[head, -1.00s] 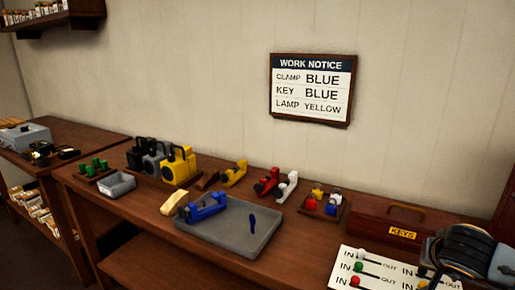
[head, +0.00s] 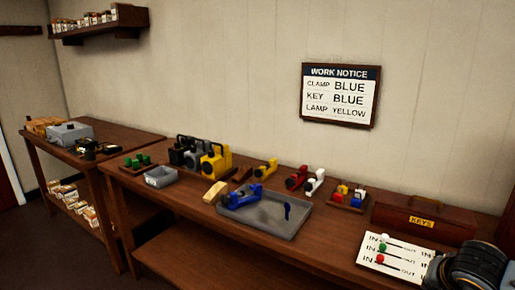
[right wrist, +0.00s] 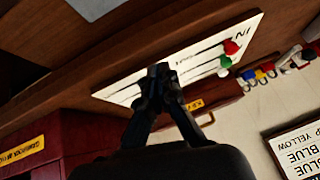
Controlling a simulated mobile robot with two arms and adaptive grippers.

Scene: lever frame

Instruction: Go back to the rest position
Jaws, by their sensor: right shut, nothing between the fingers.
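My right gripper (right wrist: 160,75) is shut and empty in the right wrist view, its dark fingertips together in front of the white IN/OUT slider panel (right wrist: 208,62). Whether it touches the panel cannot be told. In the head view, my dark right arm shows at the lower right corner, over the right end of this panel (head: 404,262); the fingertips are not clear there. The panel has white, green and red knobs at its IN side. My left gripper is not in view.
A grey tray (head: 272,222) with a blue clamp (head: 240,198) and a blue key (head: 287,211) lies on the bench. A KEYS box (head: 440,220) stands behind the panel. A red box (right wrist: 40,150) is close to my right gripper. The WORK NOTICE (head: 341,96) hangs above.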

